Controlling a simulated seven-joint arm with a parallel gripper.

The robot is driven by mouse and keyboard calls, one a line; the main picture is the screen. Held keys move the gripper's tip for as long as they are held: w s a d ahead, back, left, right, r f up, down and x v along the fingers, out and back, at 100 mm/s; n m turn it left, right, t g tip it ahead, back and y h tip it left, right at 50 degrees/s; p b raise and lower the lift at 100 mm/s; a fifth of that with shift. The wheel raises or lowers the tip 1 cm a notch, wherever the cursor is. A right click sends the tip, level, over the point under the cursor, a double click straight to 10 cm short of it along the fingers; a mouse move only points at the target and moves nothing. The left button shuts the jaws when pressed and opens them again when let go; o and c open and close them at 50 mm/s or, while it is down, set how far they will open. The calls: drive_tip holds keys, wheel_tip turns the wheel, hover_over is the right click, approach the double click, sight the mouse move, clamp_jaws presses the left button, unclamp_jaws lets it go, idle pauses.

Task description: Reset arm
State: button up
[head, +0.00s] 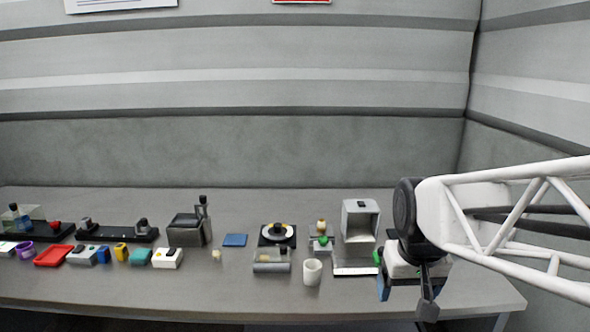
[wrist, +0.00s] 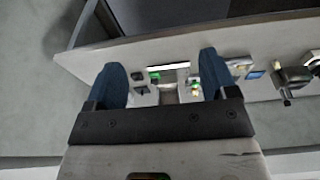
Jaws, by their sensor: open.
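My gripper (head: 405,290) hangs at the right end of the table in the head view, beside the grey box-like machine. In the wrist view its two blue fingers (wrist: 162,78) are spread wide apart with nothing between them. My white lattice arm reaches in from the right edge of the head view. Part of the table's right end is hidden behind the gripper and wrist.
The grey machine (head: 360,222) stands just left of my gripper. A white cup (head: 312,272), a reel on a black base (head: 277,235), a blue square (head: 235,240) and a red tray (head: 53,256) lie farther left. The table's front strip (head: 200,295) is mostly clear.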

drive_tip(key=s+a+f, duration=0.1)
drive_tip(key=s+f, duration=0.1)
drive_tip(key=s, duration=0.8)
drive_tip(key=shift+s, duration=0.25)
